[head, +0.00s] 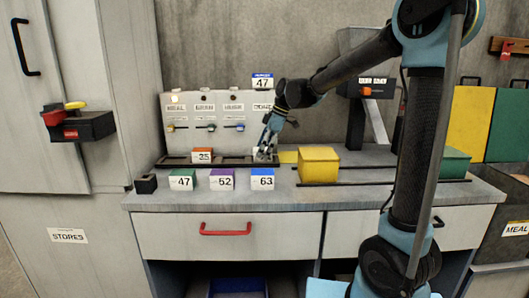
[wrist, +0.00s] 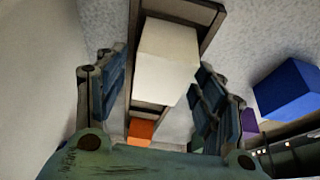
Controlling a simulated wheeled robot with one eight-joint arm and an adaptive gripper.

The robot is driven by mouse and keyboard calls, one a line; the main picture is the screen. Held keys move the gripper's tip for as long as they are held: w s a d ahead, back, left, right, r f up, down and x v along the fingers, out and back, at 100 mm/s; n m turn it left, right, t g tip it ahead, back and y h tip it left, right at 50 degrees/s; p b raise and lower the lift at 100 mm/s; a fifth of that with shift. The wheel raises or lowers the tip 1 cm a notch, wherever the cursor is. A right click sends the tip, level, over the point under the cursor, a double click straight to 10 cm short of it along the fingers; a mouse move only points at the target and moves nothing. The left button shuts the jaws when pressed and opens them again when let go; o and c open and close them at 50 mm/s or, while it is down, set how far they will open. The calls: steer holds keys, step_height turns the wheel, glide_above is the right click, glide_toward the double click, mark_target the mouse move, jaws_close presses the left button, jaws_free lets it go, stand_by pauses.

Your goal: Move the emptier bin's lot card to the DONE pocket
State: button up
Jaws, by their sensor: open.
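My gripper (head: 265,152) is open over the right part of a dark rack (head: 228,161) at the foot of the labelled panel. In the wrist view its fingers (wrist: 162,68) stand on either side of a pale block (wrist: 168,50) in the rack; contact cannot be told. An orange block marked 35 (head: 202,155) sits further left in the rack. Green 47 (head: 181,180), purple 52 (head: 221,180) and blue 63 (head: 262,180) blocks stand in front. A yellow bin (head: 319,166) and a green bin (head: 455,164) stand to the right; their fill is not visible. I cannot read a DONE label.
The panel (head: 215,106) has several labels and small levers. A blue-topped sign reading 47 (head: 262,82) is above it. A dark post with an orange knob (head: 364,92) stands behind the bins. A small black holder (head: 146,184) is at the counter's left end. The front counter strip is clear.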

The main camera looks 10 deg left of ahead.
steer(key=v, duration=1.2)
steer(key=shift+s+f, duration=0.1)
